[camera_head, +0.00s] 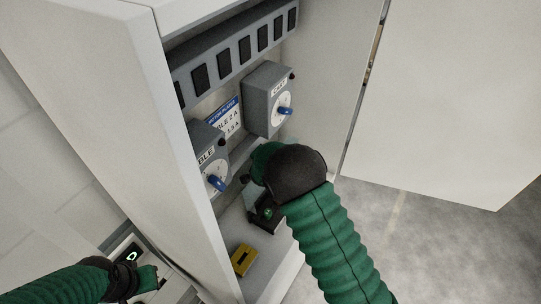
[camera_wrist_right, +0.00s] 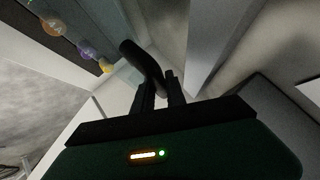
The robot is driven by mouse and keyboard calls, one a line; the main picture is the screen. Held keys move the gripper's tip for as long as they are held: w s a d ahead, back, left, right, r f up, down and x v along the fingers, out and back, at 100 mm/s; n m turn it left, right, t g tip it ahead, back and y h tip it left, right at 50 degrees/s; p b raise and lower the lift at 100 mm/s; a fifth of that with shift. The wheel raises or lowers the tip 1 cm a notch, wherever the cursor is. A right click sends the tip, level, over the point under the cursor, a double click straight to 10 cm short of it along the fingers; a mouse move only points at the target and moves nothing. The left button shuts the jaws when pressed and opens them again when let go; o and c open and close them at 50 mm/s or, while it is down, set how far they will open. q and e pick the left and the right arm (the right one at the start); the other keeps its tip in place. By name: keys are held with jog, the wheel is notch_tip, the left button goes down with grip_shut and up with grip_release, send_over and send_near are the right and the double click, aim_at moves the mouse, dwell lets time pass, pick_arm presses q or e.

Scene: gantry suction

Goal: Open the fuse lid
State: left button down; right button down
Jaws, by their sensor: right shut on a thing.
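My right gripper (camera_wrist_right: 160,82) is shut on a black curved handle (camera_wrist_right: 139,58) in the right wrist view. A pale, see-through panel (camera_wrist_right: 122,80) lies beside the handle; it looks like the fuse lid, but how far it is open I cannot tell. In the head view my right arm reaches into the grey cabinet, and its gripper (camera_head: 258,198) is low inside, below the dial boxes, mostly hidden by the wrist. My left gripper (camera_head: 148,279) is at the lower left outside the cabinet; its fingers are too unclear to judge.
The cabinet (camera_head: 135,90) has its door (camera_head: 450,100) swung open at right. Two grey boxes with blue dials (camera_head: 284,111) (camera_head: 216,183) sit above my right gripper, under a row of black switches (camera_head: 245,48). A yellow block (camera_head: 243,260) is at the cabinet bottom.

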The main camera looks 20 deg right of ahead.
jog(key=c, duration=1.6)
grip_release()
jog(key=shift+a+f, duration=0.1)
jog(key=shift+f, duration=0.05)
jog(key=shift+c, duration=0.2)
jog(key=shift+s, duration=0.15)
jog(key=shift+s+a+r, duration=0.2)
jog(key=shift+s, duration=0.05)
jog(key=b+v, duration=0.1)
jog(key=v, duration=0.5)
jog(key=shift+s+r, duration=0.15)
jog(key=shift+r, duration=0.2)
jog(key=v, duration=0.9)
jog(key=shift+a, duration=0.2)
jog(key=shift+d, duration=0.2)
